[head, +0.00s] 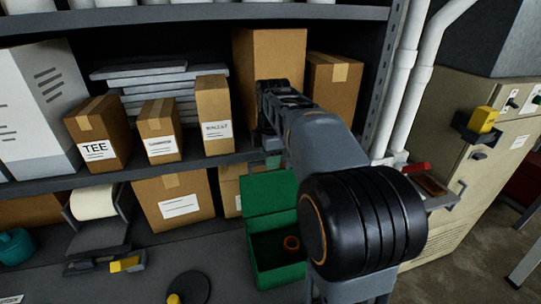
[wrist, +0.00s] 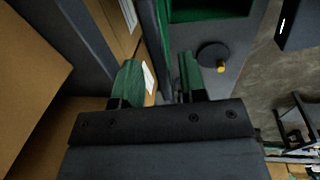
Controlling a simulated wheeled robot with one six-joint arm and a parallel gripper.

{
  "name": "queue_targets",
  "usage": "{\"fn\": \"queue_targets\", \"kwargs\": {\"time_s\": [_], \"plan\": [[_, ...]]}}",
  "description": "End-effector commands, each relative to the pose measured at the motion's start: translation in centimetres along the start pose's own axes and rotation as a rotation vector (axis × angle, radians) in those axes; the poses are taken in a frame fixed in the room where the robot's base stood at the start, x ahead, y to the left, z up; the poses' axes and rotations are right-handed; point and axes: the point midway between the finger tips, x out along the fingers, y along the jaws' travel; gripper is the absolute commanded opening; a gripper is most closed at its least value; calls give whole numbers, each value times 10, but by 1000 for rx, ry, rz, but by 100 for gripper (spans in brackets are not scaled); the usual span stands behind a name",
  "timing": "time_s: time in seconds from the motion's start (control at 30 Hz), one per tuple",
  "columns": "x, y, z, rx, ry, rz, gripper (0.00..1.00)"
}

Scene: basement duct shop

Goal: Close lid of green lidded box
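The green lidded box (head: 278,265) stands on the bench in the head view, with its lid (head: 270,192) raised upright at the back. I cannot tell whether a finger touches the lid.
Cardboard boxes (head: 213,115) fill the shelf behind, close to my gripper. A black disc (head: 190,287) with a yellow knob lies on the bench left of the green box; it also shows in the wrist view (wrist: 212,54). White pipes (head: 405,75) rise to the right.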

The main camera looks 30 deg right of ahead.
Motion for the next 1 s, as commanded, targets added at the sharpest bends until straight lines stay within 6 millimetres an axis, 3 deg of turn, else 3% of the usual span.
{"fn": "queue_targets", "kwargs": {"time_s": [0.23, 0.63, 1.0], "plan": [[1, 0, 0, 0, 0, 0, 38], [0, 0, 0, 0, 0, 0, 0], [0, 0, 0, 0, 0, 1, 0]]}}
